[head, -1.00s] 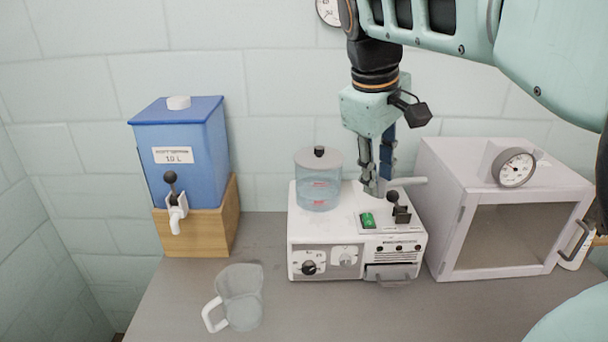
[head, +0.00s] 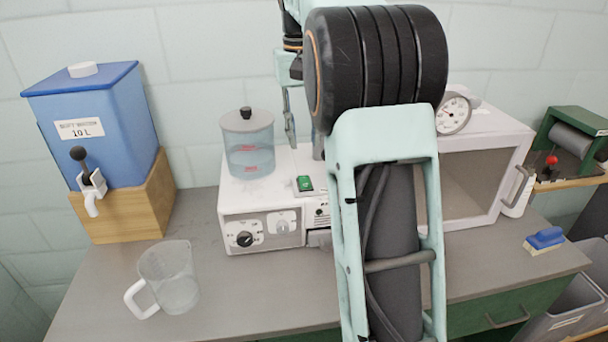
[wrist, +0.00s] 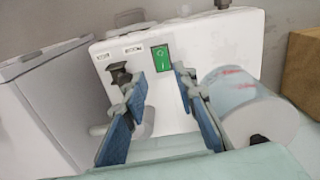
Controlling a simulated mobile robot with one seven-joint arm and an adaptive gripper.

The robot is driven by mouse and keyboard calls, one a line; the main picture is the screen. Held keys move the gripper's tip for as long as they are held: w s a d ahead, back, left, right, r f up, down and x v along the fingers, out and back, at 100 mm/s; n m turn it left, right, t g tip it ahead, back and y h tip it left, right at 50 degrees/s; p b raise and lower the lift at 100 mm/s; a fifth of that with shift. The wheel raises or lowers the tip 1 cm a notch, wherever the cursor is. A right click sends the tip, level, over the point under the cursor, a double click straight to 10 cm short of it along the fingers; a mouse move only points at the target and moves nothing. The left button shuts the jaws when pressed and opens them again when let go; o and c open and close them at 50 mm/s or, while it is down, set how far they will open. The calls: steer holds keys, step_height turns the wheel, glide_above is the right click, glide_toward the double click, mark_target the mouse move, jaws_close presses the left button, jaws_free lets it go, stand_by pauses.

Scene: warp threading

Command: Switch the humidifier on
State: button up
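The humidifier (head: 236,208) is a white box on the counter with a clear lidded water tank (head: 249,150) at its back left. Its green switch (head: 304,184) is on the top; it also shows in the wrist view (wrist: 160,58). A dark knob (wrist: 121,76) on the same top is partly behind a finger in the wrist view and hidden by my arm in the head view. My gripper (wrist: 160,82) is open and empty, its fingers pointing toward the top with the switch visible between and beyond them. In the head view my arm covers much of the gripper and the humidifier's right side.
A blue water dispenser (head: 108,125) on a wooden stand is at the left, with a clear jug (head: 170,280) before it. A white cabinet (head: 510,160) with a dial gauge (head: 453,112) stands at the right.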

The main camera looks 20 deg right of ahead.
mark_target(305, 183)
steer(key=f, duration=0.4)
steer(key=f+b, duration=0.1)
steer(key=f, duration=0.2)
steer(key=f+b, duration=0.1)
steer(key=f, duration=0.3)
steer(key=shift+w+d+f, duration=0.3)
steer(key=shift+f, duration=0.05)
steer(key=shift+c, duration=0.4)
